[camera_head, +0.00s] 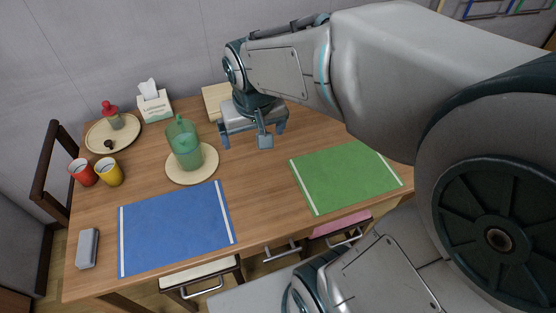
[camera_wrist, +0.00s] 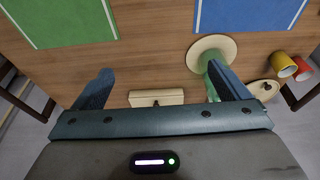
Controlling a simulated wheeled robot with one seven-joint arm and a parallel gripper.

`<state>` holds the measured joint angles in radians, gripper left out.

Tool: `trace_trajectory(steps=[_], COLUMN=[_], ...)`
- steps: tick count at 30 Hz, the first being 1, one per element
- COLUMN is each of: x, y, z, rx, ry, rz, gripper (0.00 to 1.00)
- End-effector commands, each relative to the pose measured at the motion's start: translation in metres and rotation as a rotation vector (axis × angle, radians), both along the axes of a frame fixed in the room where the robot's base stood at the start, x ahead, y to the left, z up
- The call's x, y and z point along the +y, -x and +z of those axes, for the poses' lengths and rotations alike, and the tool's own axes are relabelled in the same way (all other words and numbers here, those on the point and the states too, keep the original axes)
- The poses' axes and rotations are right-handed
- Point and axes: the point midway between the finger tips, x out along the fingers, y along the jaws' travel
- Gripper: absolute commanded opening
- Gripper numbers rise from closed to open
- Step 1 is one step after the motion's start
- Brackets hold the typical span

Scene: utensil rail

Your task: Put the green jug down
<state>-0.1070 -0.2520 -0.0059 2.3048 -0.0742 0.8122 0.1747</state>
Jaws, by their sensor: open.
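The green jug (camera_head: 183,151) is translucent and stands upright on a round pale wooden board (camera_head: 206,171) on the table. My gripper (camera_head: 253,138) is open and empty, above the table to the right of the jug, apart from it in the head view. In the wrist view my gripper (camera_wrist: 158,70) has its fingers spread wide with bare table between them. The jug (camera_wrist: 206,62) is partly hidden behind the right finger there, on the round board (camera_wrist: 202,43).
A blue mat (camera_head: 177,228) lies in front of the jug, and a green mat (camera_head: 345,177) lies to the right. Red (camera_head: 82,173) and yellow (camera_head: 109,172) cups, a round tray (camera_head: 128,132), a tissue box (camera_head: 155,107) and a grey case (camera_head: 88,248) stand on the left half.

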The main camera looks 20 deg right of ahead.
Motion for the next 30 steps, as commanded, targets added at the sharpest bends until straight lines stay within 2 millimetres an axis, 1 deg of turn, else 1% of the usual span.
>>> trace_trajectory(steps=[1,3,6,9,13,30], x=[-0.008,-0.014,-0.02,-0.021,-0.022,-0.021], y=[0.021,0.044,0.069,0.084,0.092,0.092], z=[0.001,-0.001,-0.006,-0.009,-0.011,-0.011], rx=[0.002,0.011,0.021,0.027,0.032,0.032], ry=[-0.003,-0.008,-0.012,-0.017,-0.018,-0.018], rz=[-0.002,0.003,0.009,0.015,0.019,0.019], gripper=[0.96,0.96,0.96,0.96,0.96,0.96])
